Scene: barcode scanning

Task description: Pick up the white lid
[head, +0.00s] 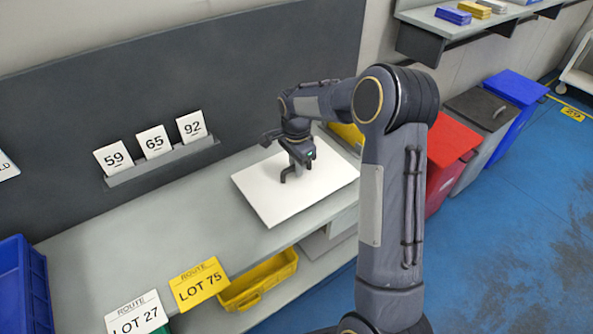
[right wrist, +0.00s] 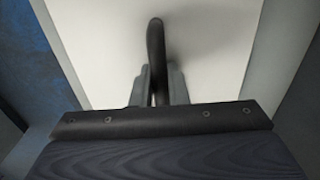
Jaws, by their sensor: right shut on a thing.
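The white lid (head: 268,202) is a flat white panel at the right end of the grey table in the head view. It fills much of the right wrist view (right wrist: 205,45). A dark curved handle (right wrist: 155,45) rises from it. My right gripper (head: 297,172) is above the lid, pointing down. In the right wrist view its two fingers (right wrist: 157,88) are shut on the handle, one on each side. I cannot tell whether the lid rests on the surface or is slightly raised. What lies under the lid is hidden. My left gripper is not in view.
A blue crate (head: 38,295) stands at the far left, and a yellow bin (head: 262,281) sits below the table's front edge. Number cards stand in a rack (head: 165,163) on the back panel. A red bin (head: 450,148) stands at right. The table's middle (head: 165,215) is clear.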

